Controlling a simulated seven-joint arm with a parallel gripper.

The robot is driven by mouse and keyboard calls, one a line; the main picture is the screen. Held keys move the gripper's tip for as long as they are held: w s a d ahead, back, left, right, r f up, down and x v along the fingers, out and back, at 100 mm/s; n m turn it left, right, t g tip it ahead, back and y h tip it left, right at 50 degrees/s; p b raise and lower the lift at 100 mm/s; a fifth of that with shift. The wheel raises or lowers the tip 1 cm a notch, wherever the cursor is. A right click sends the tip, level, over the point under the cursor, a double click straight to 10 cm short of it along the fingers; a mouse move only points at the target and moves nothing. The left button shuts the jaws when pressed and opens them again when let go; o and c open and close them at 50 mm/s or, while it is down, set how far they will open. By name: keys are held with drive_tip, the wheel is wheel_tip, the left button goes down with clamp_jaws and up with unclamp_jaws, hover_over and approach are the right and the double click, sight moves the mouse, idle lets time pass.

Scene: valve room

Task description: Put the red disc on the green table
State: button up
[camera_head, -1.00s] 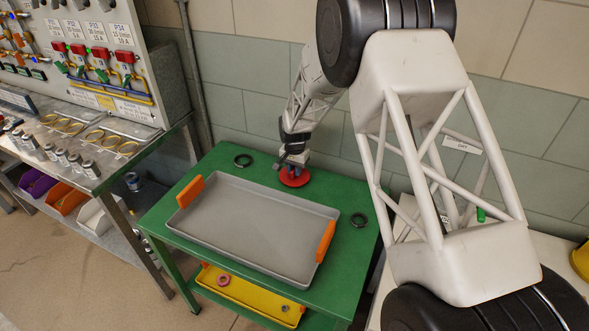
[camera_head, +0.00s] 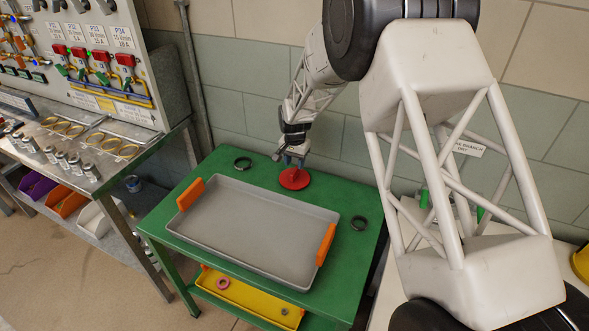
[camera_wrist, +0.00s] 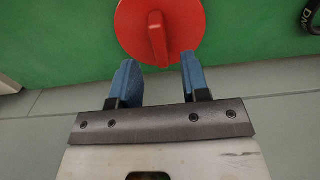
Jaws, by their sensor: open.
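The red disc (camera_head: 294,179) lies flat on the green table (camera_head: 216,160), behind the grey tray, near the table's back edge. In the wrist view the disc (camera_wrist: 159,30) shows a raised red handle across its middle. My gripper (camera_head: 291,160) is just above and behind the disc. In the wrist view my gripper (camera_wrist: 158,78) has its two blue fingers apart with nothing between them. The handle lies beyond the fingertips, in line with the gap, and the fingers look clear of it.
A grey tray (camera_head: 250,228) with orange handles fills most of the tabletop. Black rings lie at the table's back left (camera_head: 242,163) and right (camera_head: 359,222). A yellow tray (camera_head: 245,293) sits on the shelf below. A tiled wall (camera_head: 245,110) stands close behind the table.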

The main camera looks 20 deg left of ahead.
sight(296, 171)
wheel_tip(296, 171, up, 7)
drive_tip(key=shift+r, duration=0.15)
idle(0.8)
idle(0.3)
drive_tip(key=s+d+r, duration=0.4)
drive_tip(key=d+r, duration=0.3)
drive_tip(key=d, duration=0.4)
drive_tip(key=s+d+r+t, duration=0.1)
drive_tip(key=s+d+r, duration=0.3)
drive_tip(key=d+r, duration=0.45)
drive_tip(key=s+d+r, duration=0.4)
drive_tip(key=d+r, duration=0.2)
drive_tip(key=d, duration=0.6)
drive_tip(key=s+d+r+t, duration=0.1)
drive_tip(key=s+d+r, duration=0.3)
drive_tip(key=s+d, duration=0.95)
drive_tip(key=s+d+f, duration=0.1)
drive_tip(key=s+d, duration=0.3)
drive_tip(key=s, duration=0.4)
drive_tip(key=s+d+f, duration=0.1)
drive_tip(key=s+d, duration=0.4)
drive_tip(key=s, duration=0.4)
drive_tip(key=shift+f+t, duration=0.3)
